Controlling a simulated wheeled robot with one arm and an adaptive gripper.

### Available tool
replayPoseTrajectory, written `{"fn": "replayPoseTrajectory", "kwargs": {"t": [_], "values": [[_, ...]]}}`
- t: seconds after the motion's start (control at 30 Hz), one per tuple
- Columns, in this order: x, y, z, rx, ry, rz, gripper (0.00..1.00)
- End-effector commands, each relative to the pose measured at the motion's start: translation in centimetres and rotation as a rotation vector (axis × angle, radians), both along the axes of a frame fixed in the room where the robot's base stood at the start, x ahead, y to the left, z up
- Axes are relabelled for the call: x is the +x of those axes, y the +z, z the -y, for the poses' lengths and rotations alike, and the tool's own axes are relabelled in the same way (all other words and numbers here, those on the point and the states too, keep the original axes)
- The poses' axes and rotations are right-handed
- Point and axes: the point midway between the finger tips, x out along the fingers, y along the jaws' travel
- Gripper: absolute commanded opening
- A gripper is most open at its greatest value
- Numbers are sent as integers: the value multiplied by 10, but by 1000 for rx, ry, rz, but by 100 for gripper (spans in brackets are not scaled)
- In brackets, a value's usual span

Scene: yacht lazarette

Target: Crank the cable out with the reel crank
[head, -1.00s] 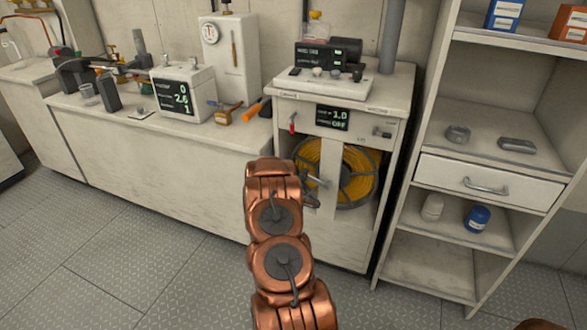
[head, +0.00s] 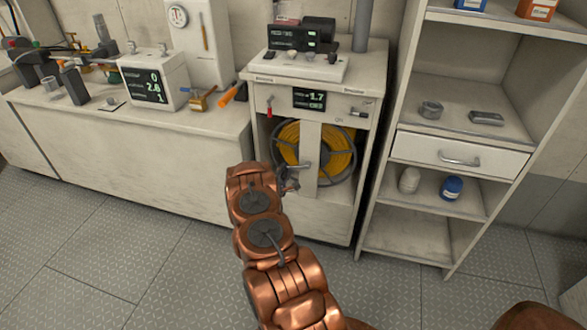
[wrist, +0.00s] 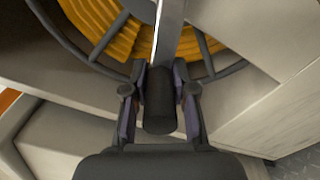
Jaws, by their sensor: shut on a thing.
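The cable reel, wound with yellow cable (head: 335,148), sits in the open bay of the white cabinet and also shows at the top of the wrist view (wrist: 125,40). A dark round crank handle (wrist: 158,100) sits between the fingers of my gripper (wrist: 160,105) in the wrist view, at the end of a pale crank arm (wrist: 169,35). My gripper is shut on this handle. In the head view my gripper (head: 291,180) is in front of the reel's lower left, partly hidden by my arm. The cabinet display (head: 309,98) seems to read 1.7 on its top line.
A red lever (head: 269,106) and a dark latch (head: 359,113) flank the display. A white counter (head: 130,150) stands to the left and an open shelf (head: 440,225) with a drawer to the right. The floor in front is clear.

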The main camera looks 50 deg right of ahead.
Motion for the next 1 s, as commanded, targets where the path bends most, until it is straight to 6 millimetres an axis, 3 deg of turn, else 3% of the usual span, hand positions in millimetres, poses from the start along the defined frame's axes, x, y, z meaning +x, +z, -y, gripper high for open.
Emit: {"fn": "replayPoseTrajectory", "kwargs": {"t": [0.5, 0.53, 0.7, 0.77, 1.0], "values": [[3, 4, -1, -16, 2, -11, 0], [3, 4, -1, -16, 2, -11, 28], [5, 2, -3, -13, 7, -12, 46], [5, 2, -4, -11, 7, -13, 50], [6, 0, -5, -10, 9, -15, 50]]}}
